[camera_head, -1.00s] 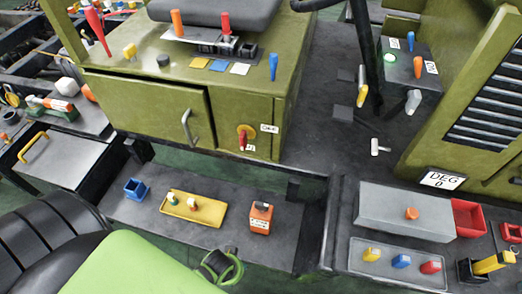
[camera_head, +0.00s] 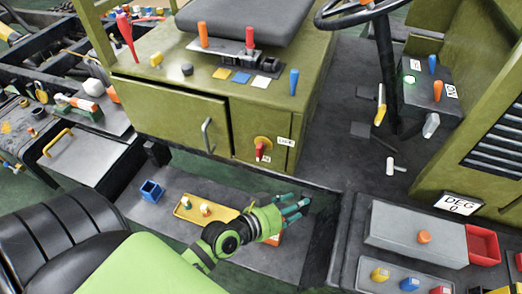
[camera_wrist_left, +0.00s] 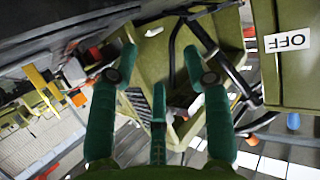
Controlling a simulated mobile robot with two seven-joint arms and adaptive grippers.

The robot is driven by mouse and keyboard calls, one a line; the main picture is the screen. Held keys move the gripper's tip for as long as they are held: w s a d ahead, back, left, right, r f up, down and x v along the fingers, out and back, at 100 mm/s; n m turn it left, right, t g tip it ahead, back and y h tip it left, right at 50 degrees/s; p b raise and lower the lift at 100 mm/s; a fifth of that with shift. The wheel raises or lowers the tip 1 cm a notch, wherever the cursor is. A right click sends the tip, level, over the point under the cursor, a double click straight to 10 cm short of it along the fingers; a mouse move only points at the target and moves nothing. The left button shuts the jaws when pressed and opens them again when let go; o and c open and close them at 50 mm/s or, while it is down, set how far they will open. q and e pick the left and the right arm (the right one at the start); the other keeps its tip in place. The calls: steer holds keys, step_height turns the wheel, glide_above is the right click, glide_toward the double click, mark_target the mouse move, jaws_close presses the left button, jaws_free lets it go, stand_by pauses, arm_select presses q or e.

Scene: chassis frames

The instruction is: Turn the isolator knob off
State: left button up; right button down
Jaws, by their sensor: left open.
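The isolator knob (camera_head: 260,150) has a red handle on a round yellow plate, on the front of the olive cabinet (camera_head: 180,112). Its handle points down. One small white label (camera_head: 285,142) is at its upper right, and another is partly hidden by the handle tip. My left gripper (camera_head: 292,208) is open and empty, below and right of the knob, apart from it. Its spread fingers show in the left wrist view (camera_wrist_left: 160,85), where an upside-down OFF label (camera_wrist_left: 287,40) is at the upper right. The knob does not show there. My right gripper is not in view.
A yellow tray (camera_head: 187,209) and a blue box (camera_head: 151,190) are on the low dark shelf. My left forearm crosses above it, partly covering an orange box. A steering wheel (camera_head: 365,12) and levers are at upper right. A grey box (camera_head: 400,228) is at right.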

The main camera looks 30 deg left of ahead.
arm_select(q)
steer(key=w+a+r+n+t+y, duration=0.2)
steer(key=w+a+n+t+y, duration=0.1)
steer(key=a, duration=0.3)
steer(key=n+t+y, duration=0.2)
steer(key=n+y, duration=0.1)
steer(key=y, duration=0.3)
glide_toward(259, 154)
steer(key=x, duration=0.4)
steer(key=shift+w+d, duration=0.2)
steer(key=shift+w, duration=0.05)
steer(key=shift+w+a+n+y, duration=0.2)
steer(key=shift+n+y, duration=0.1)
steer(key=x, duration=0.6)
steer(key=shift+w+f+p, duration=0.1)
steer(key=shift+w+p, duration=0.1)
steer(key=shift+p, duration=0.2)
jaws_close()
